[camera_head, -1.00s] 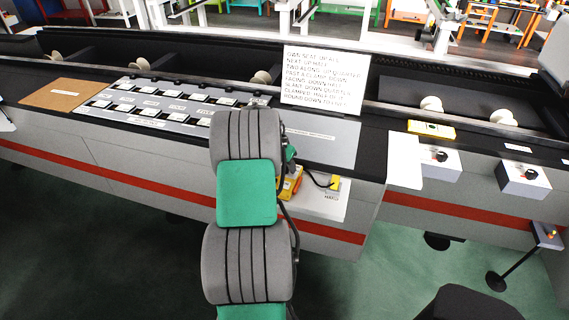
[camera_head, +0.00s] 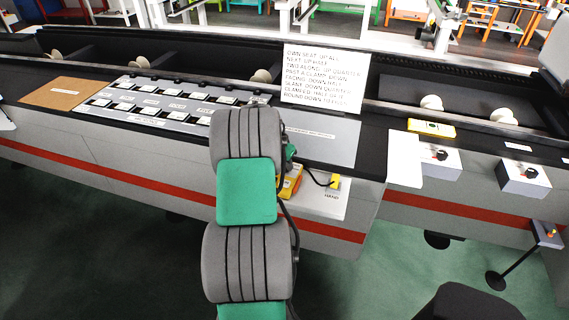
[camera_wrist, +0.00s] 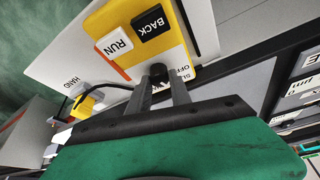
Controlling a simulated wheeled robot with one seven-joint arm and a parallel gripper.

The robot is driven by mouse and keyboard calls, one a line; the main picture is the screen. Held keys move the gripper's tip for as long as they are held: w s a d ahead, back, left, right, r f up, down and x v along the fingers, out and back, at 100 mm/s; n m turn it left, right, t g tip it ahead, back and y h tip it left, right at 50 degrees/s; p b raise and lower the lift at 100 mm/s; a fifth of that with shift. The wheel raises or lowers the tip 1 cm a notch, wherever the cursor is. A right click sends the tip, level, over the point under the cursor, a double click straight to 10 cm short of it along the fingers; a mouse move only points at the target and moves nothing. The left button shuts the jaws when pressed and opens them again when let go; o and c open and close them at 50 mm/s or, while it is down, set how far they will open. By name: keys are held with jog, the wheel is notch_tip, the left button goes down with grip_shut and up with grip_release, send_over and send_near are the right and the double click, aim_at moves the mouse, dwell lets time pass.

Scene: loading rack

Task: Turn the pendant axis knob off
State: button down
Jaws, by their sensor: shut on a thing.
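The yellow pendant (camera_wrist: 130,45) fills the upper middle of the wrist view, with a white RUN button (camera_wrist: 117,43) and a black BACK button (camera_wrist: 152,23). A small dark knob (camera_wrist: 157,70) sits at its lower edge, beside a partly hidden label reading OFF. My gripper (camera_wrist: 160,82) is shut on this knob, with one finger on each side. The fingers cover much of the knob, so its pointing direction cannot be told. In the head view the pendant (camera_head: 292,184) shows only in part behind my arm, and my gripper is hidden there.
A yellow plug (camera_wrist: 86,106) with a black cable lies beside the HAND label. A white instruction sign (camera_head: 325,78) stands on the rack behind. Two white boxes with dark knobs, one box (camera_head: 428,163) nearer, sit to the right. Rows of labelled pads (camera_head: 165,103) lie left.

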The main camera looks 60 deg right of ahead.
jog(key=shift+n+b, duration=0.3)
jog(key=shift+b, duration=0.15)
jog(key=n+t+b, duration=0.1)
jog(key=n+b, duration=0.1)
jog(key=shift+s+f+n, duration=0.1)
jog(key=shift+n, duration=0.2)
jog(key=n+t+b, duration=0.1)
jog(key=n, duration=0.1)
jog(key=n+t+b, duration=0.1)
jog(key=n, duration=0.1)
jog(key=shift+n+y+b, duration=0.3)
jog(key=c, duration=1.2)
grip_release()
jog(key=shift+o, duration=0.2)
jog(key=v, duration=0.8)
jog(key=shift+b, duration=0.45)
